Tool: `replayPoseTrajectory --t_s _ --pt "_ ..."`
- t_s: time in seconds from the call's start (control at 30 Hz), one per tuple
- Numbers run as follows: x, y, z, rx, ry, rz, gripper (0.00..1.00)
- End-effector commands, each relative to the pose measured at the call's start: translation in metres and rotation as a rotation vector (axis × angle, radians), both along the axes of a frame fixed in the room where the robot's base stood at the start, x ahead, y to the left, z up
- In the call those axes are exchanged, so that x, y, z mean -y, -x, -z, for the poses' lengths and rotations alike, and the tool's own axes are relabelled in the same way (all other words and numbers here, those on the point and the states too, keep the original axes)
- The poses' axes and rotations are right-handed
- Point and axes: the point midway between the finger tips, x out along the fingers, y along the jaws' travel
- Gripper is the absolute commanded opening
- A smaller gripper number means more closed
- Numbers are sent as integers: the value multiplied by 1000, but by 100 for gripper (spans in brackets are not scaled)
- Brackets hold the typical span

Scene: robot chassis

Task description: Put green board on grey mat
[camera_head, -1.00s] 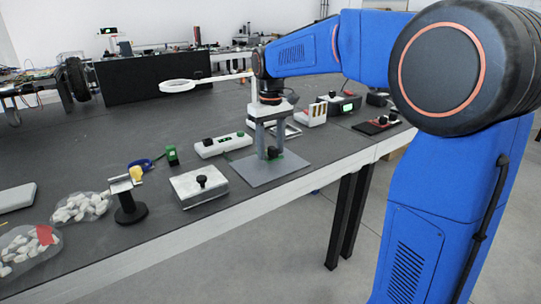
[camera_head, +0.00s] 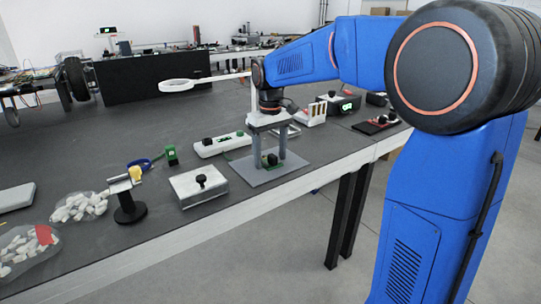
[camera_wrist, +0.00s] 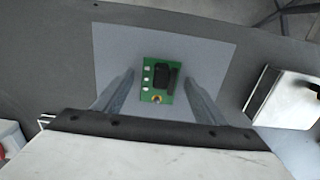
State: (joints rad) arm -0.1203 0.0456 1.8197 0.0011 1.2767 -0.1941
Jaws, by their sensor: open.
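The green board (camera_wrist: 158,82) lies on the grey mat (camera_wrist: 215,45), near its middle, in the wrist view. It carries a black block and a few pale round spots. In the head view the green board (camera_head: 269,160) shows between my fingers, low on the grey mat (camera_head: 262,179). My gripper (camera_head: 268,156) is open and points down over the mat. In the wrist view my gripper (camera_wrist: 158,78) has one finger on each side of the board, with gaps between. I cannot tell the exact height of the fingertips.
A white box with a black knob (camera_head: 198,186) stands left of the mat. A white device (camera_head: 221,145) lies behind it. A black stand (camera_head: 128,205) and bags of white pieces (camera_head: 78,207) are farther left. The table's front edge runs close to the mat.

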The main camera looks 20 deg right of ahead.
Motion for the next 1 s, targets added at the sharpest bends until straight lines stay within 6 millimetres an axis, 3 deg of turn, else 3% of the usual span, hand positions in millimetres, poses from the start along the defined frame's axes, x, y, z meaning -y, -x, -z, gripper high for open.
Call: replayPoseTrajectory --t_s 0.17,0.7,1.0 --pt "0 -1 -14 2 -1 0 65" --pt "0 0 -107 1 0 0 65" --pt "0 0 -122 0 0 0 65"
